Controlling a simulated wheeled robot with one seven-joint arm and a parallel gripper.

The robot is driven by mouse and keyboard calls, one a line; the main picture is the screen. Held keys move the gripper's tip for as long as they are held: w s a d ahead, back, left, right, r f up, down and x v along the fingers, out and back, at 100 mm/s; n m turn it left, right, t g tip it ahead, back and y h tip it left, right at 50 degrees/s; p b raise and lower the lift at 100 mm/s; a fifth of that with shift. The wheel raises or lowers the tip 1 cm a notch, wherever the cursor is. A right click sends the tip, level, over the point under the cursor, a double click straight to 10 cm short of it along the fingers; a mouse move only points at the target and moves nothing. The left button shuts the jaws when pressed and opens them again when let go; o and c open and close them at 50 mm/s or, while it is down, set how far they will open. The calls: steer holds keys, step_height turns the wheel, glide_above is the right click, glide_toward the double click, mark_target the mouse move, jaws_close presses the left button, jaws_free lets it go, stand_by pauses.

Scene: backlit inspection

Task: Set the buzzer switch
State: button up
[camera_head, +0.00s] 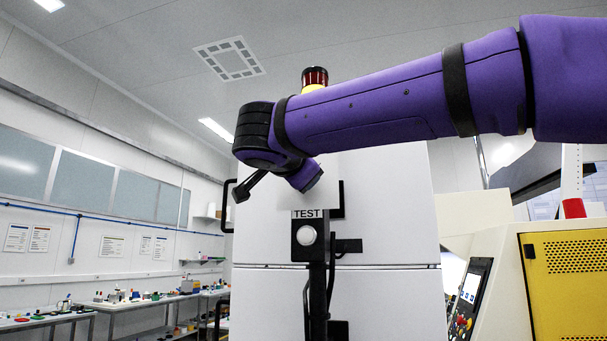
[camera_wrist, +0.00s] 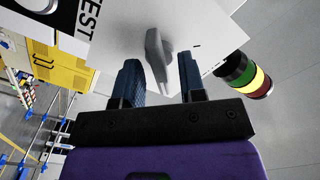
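The switch shows in the wrist view as a grey lever (camera_wrist: 156,48) on a white plate (camera_wrist: 212,38). My gripper (camera_wrist: 160,65) has its two dark blue fingers apart, one on each side of the lever in the picture. Gaps show between the lever and both fingers; I cannot tell how deep the lever sits between them. In the head view my wrist is in front of the white plate (camera_head: 327,190), and the lever and fingers are hidden. Below the plate is a TEST label (camera_head: 306,214) above a round white button (camera_head: 306,236) on a black post.
A stack light (camera_wrist: 247,78) stands beside the plate; its top (camera_head: 314,78) shows above my arm. A large white cabinet (camera_head: 390,220) is behind. A yellow-panelled machine (camera_head: 565,275) is at right, and benches with small items (camera_head: 140,302) are at left.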

steer(key=v, duration=1)
steer(key=s+d+f+n+g, duration=0.3)
steer(key=d+f+n+g, duration=0.5)
steer(key=d+f, duration=1.3)
steer(key=s+d+f+n+g+y, duration=0.2)
steer(key=s+d+f+y, duration=0.1)
steer(key=s+f, duration=0.3)
steer(key=s+d+f+n+g+y, duration=0.1)
steer(key=s+d+f+n+y, duration=0.2)
steer(key=s+d+f, duration=0.3)
step_height(320, 180, down, 5)
steer(key=shift+s+f+g, duration=0.2)
steer(key=shift+s+g, duration=0.2)
steer(key=shift+s, duration=0.25)
